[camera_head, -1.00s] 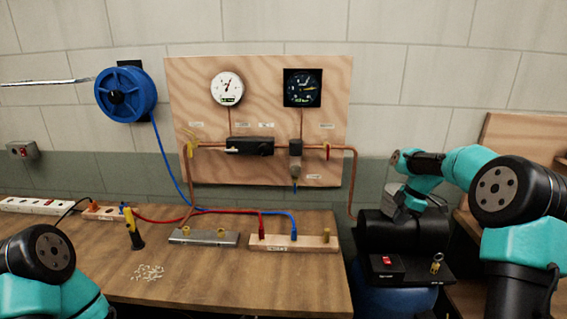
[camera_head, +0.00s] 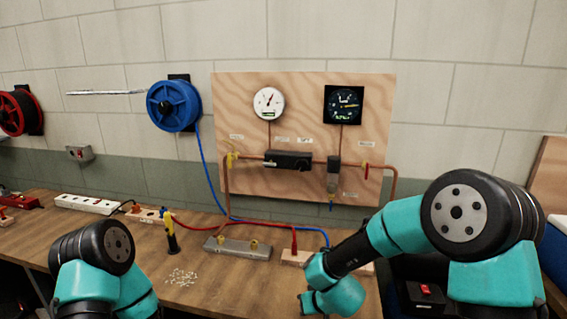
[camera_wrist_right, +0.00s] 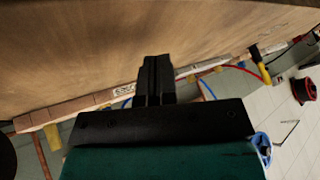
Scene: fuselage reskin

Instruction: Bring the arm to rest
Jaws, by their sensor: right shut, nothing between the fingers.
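My right arm reaches in from the right in the head view. Its wrist (camera_head: 335,290) hangs over the right front part of the wooden bench (camera_head: 215,292), covering part of the wooden terminal block (camera_head: 296,257). The fingers of my right gripper do not show clearly there. In the right wrist view my right gripper (camera_wrist_right: 157,62) is shut and empty, with the bench top (camera_wrist_right: 90,50) beyond it. My left arm (camera_head: 95,255) shows at the lower left of the head view, folded near the bench's front edge. Its gripper is out of the picture.
A grey metal bar (camera_head: 238,248), a yellow-and-black tool (camera_head: 171,232) and a pile of small pale bits (camera_head: 182,277) are on the bench. Red and blue leads cross it. The gauge board (camera_head: 230,110) and blue reel (camera_head: 174,105) are behind.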

